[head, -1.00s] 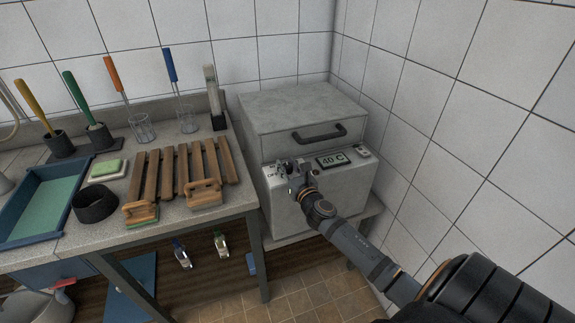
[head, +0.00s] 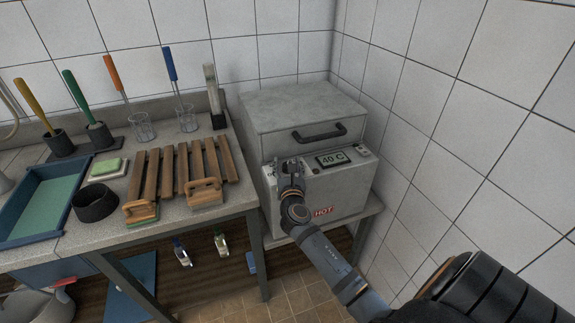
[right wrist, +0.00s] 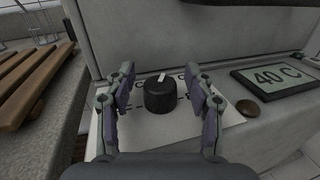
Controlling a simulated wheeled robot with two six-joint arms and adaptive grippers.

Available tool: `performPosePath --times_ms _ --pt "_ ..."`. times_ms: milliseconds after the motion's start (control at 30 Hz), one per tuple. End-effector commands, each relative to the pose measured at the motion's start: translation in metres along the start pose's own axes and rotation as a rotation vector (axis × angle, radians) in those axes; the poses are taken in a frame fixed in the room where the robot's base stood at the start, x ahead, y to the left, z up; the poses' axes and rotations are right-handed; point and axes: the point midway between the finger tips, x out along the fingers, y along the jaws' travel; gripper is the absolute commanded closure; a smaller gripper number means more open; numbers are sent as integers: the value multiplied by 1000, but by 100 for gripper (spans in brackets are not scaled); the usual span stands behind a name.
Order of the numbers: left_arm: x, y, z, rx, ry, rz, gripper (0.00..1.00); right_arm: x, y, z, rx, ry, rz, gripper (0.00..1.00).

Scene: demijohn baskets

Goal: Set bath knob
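The bath knob (right wrist: 160,96) is a black round knob with a white pointer mark, on a white label plate (right wrist: 190,125) with partly hidden lettering. It sits on the front panel of the grey bath box (head: 300,115). My right gripper (right wrist: 160,105) is open, with one finger on each side of the knob and a visible gap on both sides. In the head view the right gripper (head: 291,170) covers the knob. The display (head: 332,159) reads 40 C, as it does in the right wrist view (right wrist: 279,77). My left gripper is not in view.
A small round brown button (right wrist: 247,108) lies between knob and display. A red HOT label (head: 323,211) is on the box front. The bench (head: 235,203) with a wooden slatted rack (head: 160,175) stands left; a tiled wall is right.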

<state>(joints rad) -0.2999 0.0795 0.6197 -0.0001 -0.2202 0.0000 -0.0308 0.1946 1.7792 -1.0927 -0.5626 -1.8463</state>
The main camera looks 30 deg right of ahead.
Motion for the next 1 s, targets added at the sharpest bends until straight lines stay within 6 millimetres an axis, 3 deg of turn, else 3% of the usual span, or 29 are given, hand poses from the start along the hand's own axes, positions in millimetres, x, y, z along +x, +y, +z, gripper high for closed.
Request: performPosePath --times_ms 267,700,1000 --pt "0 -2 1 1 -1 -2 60 -11 0 -2 -1 3 1 46" --pt "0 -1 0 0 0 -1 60 -106 0 -2 3 4 0 46" --pt "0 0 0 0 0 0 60 -120 0 0 0 0 0 46"
